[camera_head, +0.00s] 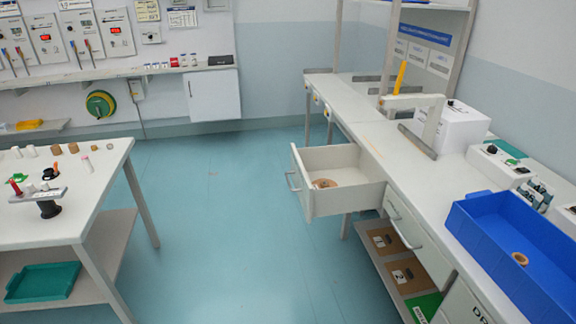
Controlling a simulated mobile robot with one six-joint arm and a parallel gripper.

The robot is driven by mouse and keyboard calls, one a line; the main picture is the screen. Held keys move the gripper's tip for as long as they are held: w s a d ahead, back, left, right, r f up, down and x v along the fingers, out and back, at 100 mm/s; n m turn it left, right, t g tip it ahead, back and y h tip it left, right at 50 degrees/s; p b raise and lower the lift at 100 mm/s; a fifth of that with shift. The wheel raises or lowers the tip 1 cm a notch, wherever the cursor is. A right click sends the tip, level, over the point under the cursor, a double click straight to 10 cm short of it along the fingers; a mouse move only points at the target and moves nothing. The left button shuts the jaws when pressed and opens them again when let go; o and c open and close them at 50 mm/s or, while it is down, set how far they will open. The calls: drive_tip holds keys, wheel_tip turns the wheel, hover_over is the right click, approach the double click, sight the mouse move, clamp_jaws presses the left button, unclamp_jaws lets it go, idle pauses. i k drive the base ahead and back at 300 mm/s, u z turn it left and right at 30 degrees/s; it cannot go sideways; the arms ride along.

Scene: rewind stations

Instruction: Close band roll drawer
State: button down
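The drawer (312,191) is pulled out from under the long white workbench (380,140) right of the middle. Its front, with a metal handle (293,182), faces left toward the aisle. A brown band roll (324,183) lies inside on the drawer floor. A closed drawer (408,233) with its own handle sits in the bench nearer to me. My gripper is not in view, so its state does not show.
A blue tray (490,238) holding a small tan roll stands on the bench at right. The blue floor (215,220) is clear between the bench and the left table (85,221). Boxes (400,272) lie on the bench's lower shelf.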

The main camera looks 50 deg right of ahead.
sight(362, 186)
drive_tip(key=z, duration=0.05)
drive_tip(key=i, duration=0.9)
drive_tip(key=u, duration=0.05)
